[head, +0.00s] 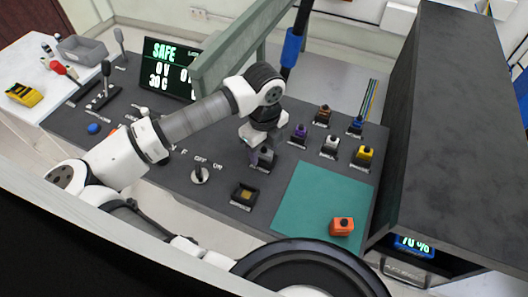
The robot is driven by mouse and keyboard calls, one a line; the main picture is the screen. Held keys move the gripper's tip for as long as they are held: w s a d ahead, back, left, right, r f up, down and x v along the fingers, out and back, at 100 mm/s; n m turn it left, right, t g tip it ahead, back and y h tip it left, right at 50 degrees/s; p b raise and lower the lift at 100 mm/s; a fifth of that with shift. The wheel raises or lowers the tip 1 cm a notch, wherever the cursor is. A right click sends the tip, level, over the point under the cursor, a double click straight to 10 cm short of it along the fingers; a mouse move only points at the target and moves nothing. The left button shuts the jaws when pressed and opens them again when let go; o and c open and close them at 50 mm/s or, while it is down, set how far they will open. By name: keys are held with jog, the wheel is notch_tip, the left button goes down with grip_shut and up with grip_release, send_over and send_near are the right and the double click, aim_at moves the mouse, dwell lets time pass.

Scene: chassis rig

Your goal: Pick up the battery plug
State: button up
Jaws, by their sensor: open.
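An orange block-shaped plug (342,227) lies on the teal mat (300,205) near its front right corner. It is the loose plug in view; no label shows that it is the battery plug. My gripper (259,150) points down at the middle of the dark bench, left of and behind the mat. It is open, and its fingers are small and partly hidden by the wrist. A grey plug-like piece (267,157) stands on a dark base right at the fingertips. I cannot tell whether they touch. The orange plug is well apart from my gripper.
Purple (299,134), brown (323,115), blue (356,125), white (330,146) and yellow (364,157) plugs stand behind the mat. A dark socket (243,196) and a rotary switch (200,175) are left. A green beam (235,45) and a tall dark cabinet (455,130) flank the space.

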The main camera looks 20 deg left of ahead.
jog(key=shift+c, duration=0.4)
jog(key=c, duration=1)
jog(key=shift+r, duration=0.1)
jog(key=shift+c, duration=0.2)
